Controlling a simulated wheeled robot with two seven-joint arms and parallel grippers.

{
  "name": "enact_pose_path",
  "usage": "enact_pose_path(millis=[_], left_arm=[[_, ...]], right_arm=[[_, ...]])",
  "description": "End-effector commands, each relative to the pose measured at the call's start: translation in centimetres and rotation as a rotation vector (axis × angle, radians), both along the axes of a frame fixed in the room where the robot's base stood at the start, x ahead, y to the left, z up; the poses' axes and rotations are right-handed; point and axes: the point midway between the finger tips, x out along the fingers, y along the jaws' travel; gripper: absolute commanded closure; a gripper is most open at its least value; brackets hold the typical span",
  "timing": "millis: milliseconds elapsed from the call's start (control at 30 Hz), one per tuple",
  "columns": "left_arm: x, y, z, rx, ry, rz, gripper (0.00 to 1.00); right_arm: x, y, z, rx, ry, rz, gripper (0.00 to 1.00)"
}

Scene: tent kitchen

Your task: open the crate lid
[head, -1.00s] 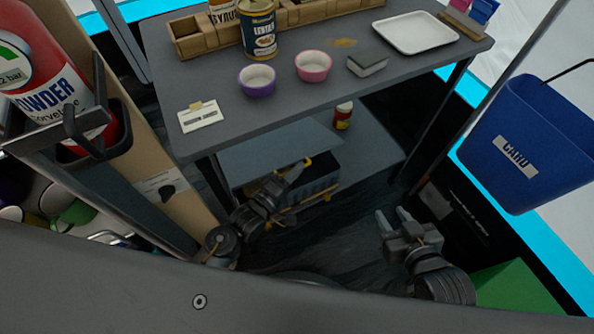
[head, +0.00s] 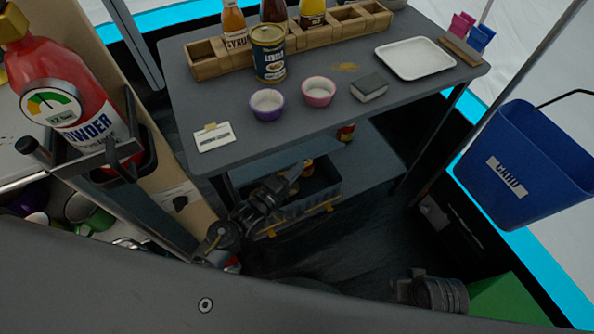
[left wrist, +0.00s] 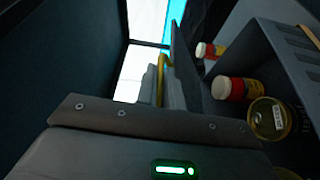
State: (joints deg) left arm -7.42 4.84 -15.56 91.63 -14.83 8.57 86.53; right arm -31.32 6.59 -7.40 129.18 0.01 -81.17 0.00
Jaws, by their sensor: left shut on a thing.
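The dark crate (head: 318,203) stands on the low shelf under the table. Its grey-blue lid (head: 262,163) is raised and tilted, so the inside shows from the front. My left gripper (head: 287,182) is at the lid's edge. In the left wrist view it is shut on the lid's yellow handle (left wrist: 161,72), and the lid (left wrist: 178,55) stands beside the fingers.
The table (head: 300,125) above the crate holds two cups, a lentil can (head: 268,55), a wooden bottle rack and a white tray (head: 415,58). Dark floor in front of the crate is clear.

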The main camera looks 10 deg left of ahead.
Motion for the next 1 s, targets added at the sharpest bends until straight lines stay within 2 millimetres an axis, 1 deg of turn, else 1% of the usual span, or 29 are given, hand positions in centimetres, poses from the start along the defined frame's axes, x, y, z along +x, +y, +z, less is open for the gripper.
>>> enact_pose_path(millis=[467,500,633,900,1000], left_arm=[[0.11,0.05,0.2,-0.001,-0.003,0.001,1.0],[0.11,0.05,0.2,-0.001,-0.003,0.001,0.87],[0.09,0.05,0.17,0.0,-0.002,0.001,0.7],[0.02,0.06,0.1,-0.001,-0.001,0.0,0.69],[-0.5,0.39,0.05,0.0,0.001,0.001,0.69]], right_arm=[[0.07,0.02,-0.27,0.0,0.0,0.0,0.64],[0.07,0.02,-0.27,0.0,0.0,0.0,0.64],[0.07,0.01,-0.27,0.0,0.0,0.0,0.64],[0.05,0.02,-0.25,0.0,0.0,0.0,0.64],[0.08,0.03,-0.14,0.0,-0.001,0.0,0.64]])
